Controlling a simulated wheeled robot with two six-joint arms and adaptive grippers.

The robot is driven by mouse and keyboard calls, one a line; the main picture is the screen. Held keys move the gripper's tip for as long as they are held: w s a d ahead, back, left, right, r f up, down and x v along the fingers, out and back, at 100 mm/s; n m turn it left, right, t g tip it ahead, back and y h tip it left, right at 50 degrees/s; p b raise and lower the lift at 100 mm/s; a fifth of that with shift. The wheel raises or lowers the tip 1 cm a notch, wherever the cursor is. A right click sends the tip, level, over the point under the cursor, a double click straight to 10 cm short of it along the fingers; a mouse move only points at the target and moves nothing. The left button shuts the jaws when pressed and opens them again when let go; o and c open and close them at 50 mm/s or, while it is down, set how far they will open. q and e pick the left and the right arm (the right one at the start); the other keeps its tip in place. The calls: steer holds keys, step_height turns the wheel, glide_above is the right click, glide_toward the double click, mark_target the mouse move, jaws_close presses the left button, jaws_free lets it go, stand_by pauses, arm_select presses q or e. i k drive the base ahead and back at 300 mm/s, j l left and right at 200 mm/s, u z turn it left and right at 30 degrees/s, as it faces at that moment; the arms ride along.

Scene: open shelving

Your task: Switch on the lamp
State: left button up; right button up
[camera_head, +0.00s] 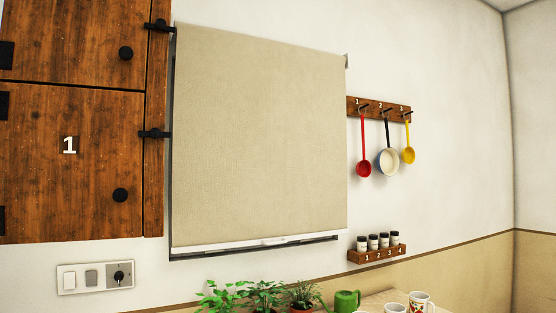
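No lamp shows in the head view. A wall switch panel (95,277) is at the lower left, below the wooden cabinet. It has a white rocker switch (69,281) on the left, a smaller grey switch (91,278) in the middle and a black rotary knob (118,275) on a metal plate on the right. I cannot tell the switches' positions. Neither of my grippers is in view.
The wooden cabinet (70,180) with black knobs fills the upper left. A beige blind (260,140) hangs mid-wall. Ladles hang from a hook rail (378,107) above a spice rack (377,254). Potted plants (262,295), a green watering can (346,300) and mugs (421,303) stand along the bottom.

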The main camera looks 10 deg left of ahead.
mark_target(70, 277)
steer(key=u, duration=1.25)
